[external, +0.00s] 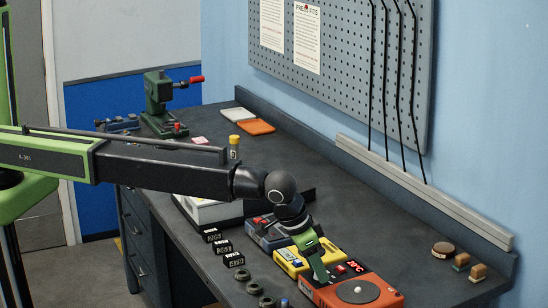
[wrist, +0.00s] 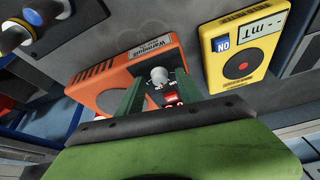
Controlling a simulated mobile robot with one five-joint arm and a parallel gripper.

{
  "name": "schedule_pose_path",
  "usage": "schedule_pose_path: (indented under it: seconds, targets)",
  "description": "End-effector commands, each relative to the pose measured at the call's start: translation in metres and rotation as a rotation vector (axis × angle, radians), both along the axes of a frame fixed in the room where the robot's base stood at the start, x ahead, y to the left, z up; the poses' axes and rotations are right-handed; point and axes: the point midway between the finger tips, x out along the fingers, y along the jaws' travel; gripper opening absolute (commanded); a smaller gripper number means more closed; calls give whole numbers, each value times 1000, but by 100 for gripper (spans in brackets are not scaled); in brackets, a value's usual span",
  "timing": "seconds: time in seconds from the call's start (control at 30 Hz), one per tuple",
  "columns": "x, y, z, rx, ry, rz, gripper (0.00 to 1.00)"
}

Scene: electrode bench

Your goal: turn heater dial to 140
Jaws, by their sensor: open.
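The orange heater (external: 352,293) stands at the front right of the bench, with a round grey plate on top and a red display (external: 355,266) that seems to read 20°C. It also shows in the wrist view (wrist: 102,84). Its small grey dial (wrist: 160,75) lies between the tips of my green fingers. My gripper (external: 322,276) points down at the heater's end nearest the yellow unit. It is open, with one finger on each side of the dial (wrist: 158,86). I cannot tell whether the fingers touch the dial. The dial's setting is not readable.
A yellow unit (external: 292,262) stands close beside the heater, and a blue-grey unit (external: 266,236) lies beyond it. Small black labelled blocks (external: 222,247) and dark rings (external: 252,288) line the front edge. The bench right of the heater is mostly clear.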

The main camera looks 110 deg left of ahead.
Motion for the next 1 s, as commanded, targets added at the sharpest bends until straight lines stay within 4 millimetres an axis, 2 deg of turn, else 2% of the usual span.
schedule_pose_path:
  seconds: [0.2,0.53,1.0]
  targets:
    - [0,0,1,0,0,0,43]
    - [0,0,1,0,0,0,0]
    - [0,0,1,-1,1,-4,0]
